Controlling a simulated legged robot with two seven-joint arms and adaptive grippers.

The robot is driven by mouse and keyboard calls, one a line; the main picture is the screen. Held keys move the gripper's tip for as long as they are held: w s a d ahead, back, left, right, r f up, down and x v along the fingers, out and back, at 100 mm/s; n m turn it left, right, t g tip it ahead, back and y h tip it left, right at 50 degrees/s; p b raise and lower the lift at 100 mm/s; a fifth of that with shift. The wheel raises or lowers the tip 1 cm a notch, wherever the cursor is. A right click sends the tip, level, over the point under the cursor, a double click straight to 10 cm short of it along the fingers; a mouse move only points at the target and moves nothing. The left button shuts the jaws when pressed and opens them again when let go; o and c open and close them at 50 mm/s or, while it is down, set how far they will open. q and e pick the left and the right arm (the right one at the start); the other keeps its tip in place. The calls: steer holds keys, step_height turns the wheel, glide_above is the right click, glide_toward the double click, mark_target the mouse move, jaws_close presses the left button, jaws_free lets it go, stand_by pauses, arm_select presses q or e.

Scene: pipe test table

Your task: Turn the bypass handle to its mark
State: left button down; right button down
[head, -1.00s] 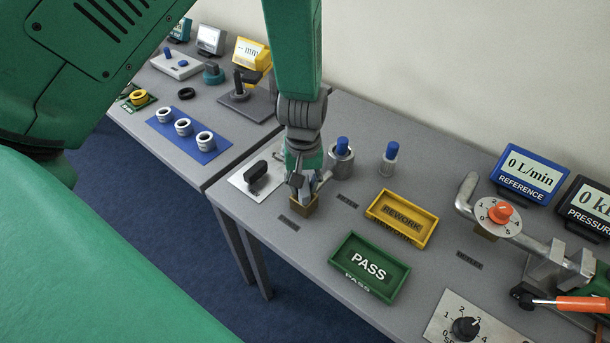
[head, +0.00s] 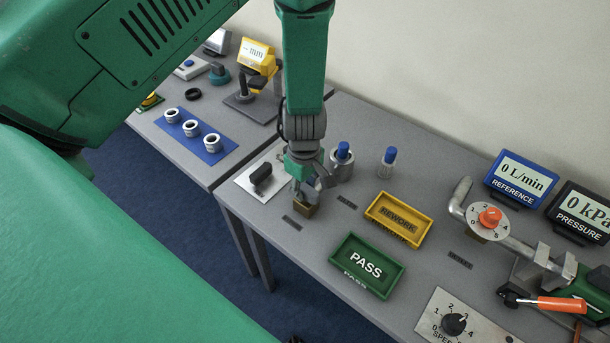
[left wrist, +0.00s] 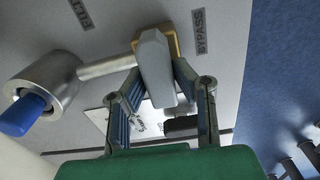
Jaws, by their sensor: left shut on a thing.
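The bypass handle is a grey lever (left wrist: 154,60) on a brass valve body (left wrist: 173,42), beside a BYPASS label (left wrist: 200,32) in the left wrist view. My left gripper (left wrist: 160,88) is shut on the lever, with one finger on each side of it. In the head view my left gripper (head: 303,186) reaches down over the brass body (head: 306,209) near the table's front edge and hides most of the lever. I cannot make out the handle's mark. My right gripper is not in view.
A metal cylinder with a blue cap (head: 342,165) stands behind the valve; a pipe (left wrist: 105,67) joins them. A black knob (head: 261,175) on a white plate is close at left. Yellow REWORK (head: 398,219) and green PASS (head: 368,265) trays lie at right.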

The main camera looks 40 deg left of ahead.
mark_target(306, 186)
arm_select(q)
steer(key=shift+d+n, duration=0.1)
steer(key=shift+n, duration=0.2)
stand_by(0.4)
steer(key=c, duration=1.3)
jaws_free()
steer(key=shift+w, duration=0.1)
steer(key=shift+r, duration=0.5)
step_height(306, 186, up, 11)
steer(key=shift+f, duration=0.1)
